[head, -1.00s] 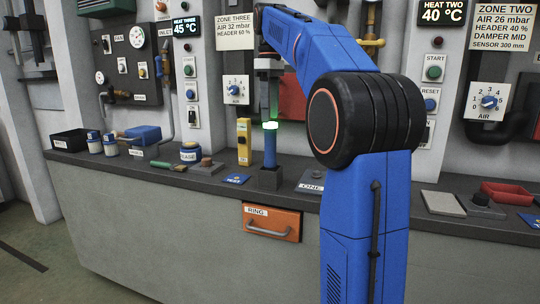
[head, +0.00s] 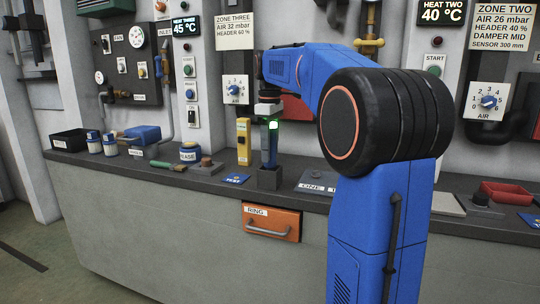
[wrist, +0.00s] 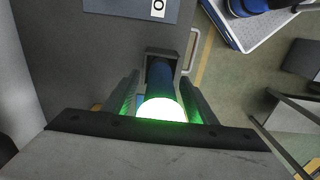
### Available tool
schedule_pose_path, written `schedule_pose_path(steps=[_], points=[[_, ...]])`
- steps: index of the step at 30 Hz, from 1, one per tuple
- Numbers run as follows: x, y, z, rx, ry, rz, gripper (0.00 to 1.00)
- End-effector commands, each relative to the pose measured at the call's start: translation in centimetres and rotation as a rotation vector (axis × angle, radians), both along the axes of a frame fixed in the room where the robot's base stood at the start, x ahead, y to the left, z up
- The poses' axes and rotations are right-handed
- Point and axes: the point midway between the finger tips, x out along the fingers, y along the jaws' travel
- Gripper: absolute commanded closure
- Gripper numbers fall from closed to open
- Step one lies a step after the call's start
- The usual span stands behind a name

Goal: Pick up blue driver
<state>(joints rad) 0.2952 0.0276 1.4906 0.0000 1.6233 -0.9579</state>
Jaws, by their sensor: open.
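The blue driver (head: 269,158) stands upright in a dark square block (head: 269,179) on the counter in the head view, with a green glow near its top. My gripper (head: 269,145) is above and around the driver's upper part, pointing down. In the wrist view my gripper (wrist: 160,84) is open, with one finger on each side of the driver (wrist: 160,80). The driver's bright end faces the wrist camera, and its far end goes into the block (wrist: 163,52). Whether either finger touches the driver is unclear.
A blue tag (head: 236,179) lies on the counter in front. An orange drawer labelled RING (head: 271,223) is below the counter edge. A red tray (head: 507,192) lies at the far right.

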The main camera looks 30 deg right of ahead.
Motion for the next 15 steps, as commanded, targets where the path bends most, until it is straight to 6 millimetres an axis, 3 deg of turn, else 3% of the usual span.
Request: schedule_pose_path(steps=[10,11,15], points=[[-0.02,0.01,-0.90,0.000,0.000,0.000,0.48],[-0.02,0.01,-0.90,0.000,0.000,0.000,0.51],[-0.03,0.00,-0.90,0.000,0.000,0.000,0.84]])
